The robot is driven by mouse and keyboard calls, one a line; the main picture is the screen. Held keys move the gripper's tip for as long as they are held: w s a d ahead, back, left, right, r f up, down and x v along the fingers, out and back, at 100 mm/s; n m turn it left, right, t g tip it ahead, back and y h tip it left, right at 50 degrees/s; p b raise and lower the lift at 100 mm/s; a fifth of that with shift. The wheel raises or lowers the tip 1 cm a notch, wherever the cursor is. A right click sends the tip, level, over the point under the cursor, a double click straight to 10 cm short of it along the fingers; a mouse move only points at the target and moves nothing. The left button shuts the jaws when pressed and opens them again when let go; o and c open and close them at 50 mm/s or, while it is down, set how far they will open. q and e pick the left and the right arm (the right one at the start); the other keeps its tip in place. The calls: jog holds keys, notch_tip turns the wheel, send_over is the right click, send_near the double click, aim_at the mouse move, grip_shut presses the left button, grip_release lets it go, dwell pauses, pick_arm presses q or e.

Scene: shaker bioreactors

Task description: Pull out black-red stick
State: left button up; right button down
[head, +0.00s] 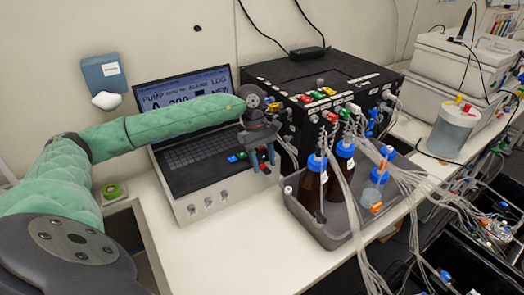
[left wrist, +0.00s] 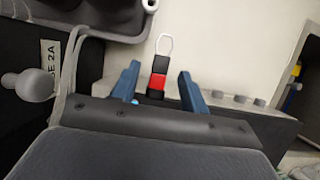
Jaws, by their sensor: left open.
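The black-red stick (left wrist: 157,78), with a pale wire loop at its far end, shows in the left wrist view. It stands out from the edge of the console with the laptop-like screen (head: 183,84). My left gripper (head: 263,161) is over the right edge of this console in the head view. Its blue fingers are open, one on each side of the stick, with visible gaps in the left wrist view (left wrist: 158,70). In the head view the stick is mostly hidden by the gripper. My right gripper is not in view.
A grey tray (head: 330,238) with brown bottles (head: 313,188) and tubing stands right of the gripper. A black box (head: 300,72) with coloured connectors is behind. The white bench (head: 235,245) is clear in front of the console.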

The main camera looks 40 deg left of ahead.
pick_arm(q)
jog(key=shift+f, duration=0.2)
grip_shut()
jog(key=shift+s+d+b, duration=0.25)
jog(key=shift+d+b, duration=0.4)
jog(key=shift+s+d+b, duration=0.25)
jog(key=shift+d+b, duration=0.35)
dwell(0.6)
jog(key=shift+s+d+b, duration=0.25)
jog(key=shift+d+b, duration=0.2)
jog(key=shift+d, duration=0.15)
jog(key=shift+s+d+b, duration=0.25)
jog(key=shift+d+b, duration=0.15)
jog(key=shift+d, duration=0.2)
